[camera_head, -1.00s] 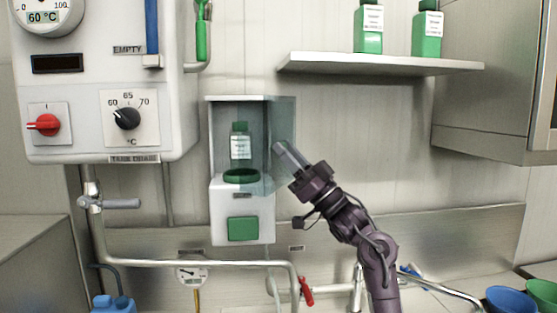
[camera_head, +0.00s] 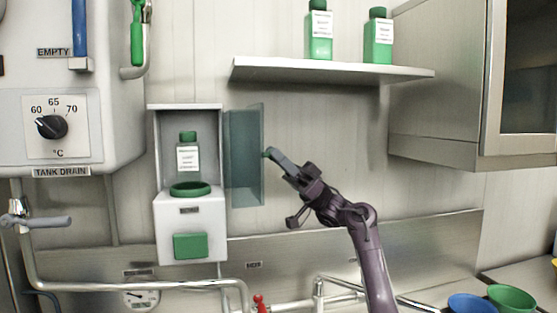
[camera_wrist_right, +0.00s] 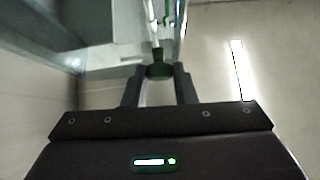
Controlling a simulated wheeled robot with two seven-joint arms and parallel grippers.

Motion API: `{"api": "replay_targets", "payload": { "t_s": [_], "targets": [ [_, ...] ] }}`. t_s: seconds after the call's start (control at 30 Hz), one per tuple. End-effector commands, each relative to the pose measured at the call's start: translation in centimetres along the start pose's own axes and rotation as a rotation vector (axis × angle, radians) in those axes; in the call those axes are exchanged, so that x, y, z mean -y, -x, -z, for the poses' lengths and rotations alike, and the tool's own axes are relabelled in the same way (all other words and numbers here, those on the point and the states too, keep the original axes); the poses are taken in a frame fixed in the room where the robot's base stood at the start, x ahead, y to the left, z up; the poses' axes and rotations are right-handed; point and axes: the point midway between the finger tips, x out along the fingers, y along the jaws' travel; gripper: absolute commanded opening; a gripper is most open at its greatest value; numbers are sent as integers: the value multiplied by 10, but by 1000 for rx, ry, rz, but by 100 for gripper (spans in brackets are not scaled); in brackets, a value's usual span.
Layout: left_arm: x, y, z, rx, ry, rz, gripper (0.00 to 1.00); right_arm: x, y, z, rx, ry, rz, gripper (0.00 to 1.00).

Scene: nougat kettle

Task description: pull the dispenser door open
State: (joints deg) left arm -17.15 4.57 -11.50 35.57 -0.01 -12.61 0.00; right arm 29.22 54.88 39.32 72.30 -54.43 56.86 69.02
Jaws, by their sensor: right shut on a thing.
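The dispenser (camera_head: 190,225) is a white wall box with a green button on its front. Its clear, bluish door (camera_head: 243,165) stands swung out to the right of the opening. A green bottle (camera_head: 188,158) with a white label stands inside above a green ring (camera_head: 190,189). My right gripper (camera_head: 269,154) is at the door's outer right edge, shut on a small green knob there. In the right wrist view the dark green knob (camera_wrist_right: 158,70) sits between the two fingers. My left gripper is not in view.
A shelf (camera_head: 330,70) with two green bottles hangs above right. A steel cabinet (camera_head: 440,90) is farther right. The white tank (camera_head: 65,100) is at the left. Pipes with a red valve handle (camera_head: 260,303) run below. Blue and green bowls (camera_head: 472,303) stand at the lower right.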

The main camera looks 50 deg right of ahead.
Motion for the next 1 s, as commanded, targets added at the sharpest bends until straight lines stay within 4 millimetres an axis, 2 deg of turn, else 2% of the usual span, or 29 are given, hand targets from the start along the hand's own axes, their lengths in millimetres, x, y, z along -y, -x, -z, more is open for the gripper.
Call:
{"api": "replay_targets", "payload": {
  "t_s": [0.43,0.47,0.6,0.87,1.0],
  "targets": [
    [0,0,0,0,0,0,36,-1,0,0,-1,-5,6,0],
    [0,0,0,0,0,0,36,-1,0,0,-1,-5,6,26],
    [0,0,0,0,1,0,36,-1,0,0,-1,-5,6,44],
    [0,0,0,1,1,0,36,-1,1,0,-1,-5,6,45],
    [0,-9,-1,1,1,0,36,-1,13,-2,0,-5,5,45]
  ]
}}
